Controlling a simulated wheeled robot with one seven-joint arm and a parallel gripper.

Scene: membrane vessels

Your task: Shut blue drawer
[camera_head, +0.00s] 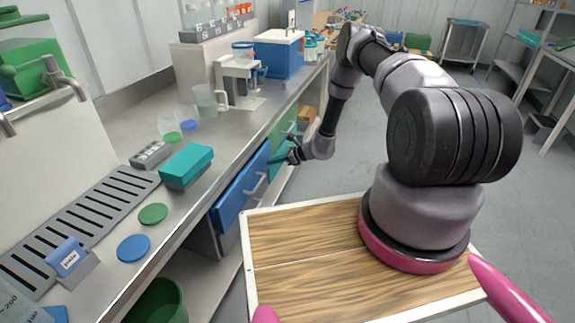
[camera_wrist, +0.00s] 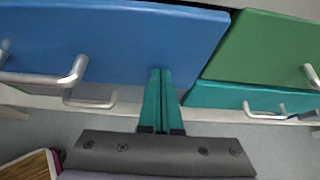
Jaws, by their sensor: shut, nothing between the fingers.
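The blue drawer (camera_head: 240,188) is in the bench front below the worktop, with a silver handle (camera_head: 256,184). In the wrist view its blue front (camera_wrist: 110,38) fills the upper left, with the handle (camera_wrist: 75,73) at left. I cannot tell exactly how far it stands out. My gripper (camera_head: 274,159) is at the right end of the blue drawer. Its teal fingers (camera_wrist: 160,72) are together and empty, with tips at the blue front's lower edge, right of the handle. Whether they touch it is unclear.
A green drawer (camera_wrist: 264,50) is to the right, above a teal drawer (camera_wrist: 235,96) with its own handle. A wooden-topped tray (camera_head: 300,240) on my base lies close to the bench. A teal box (camera_head: 187,165) stands on the worktop. The floor at right is open.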

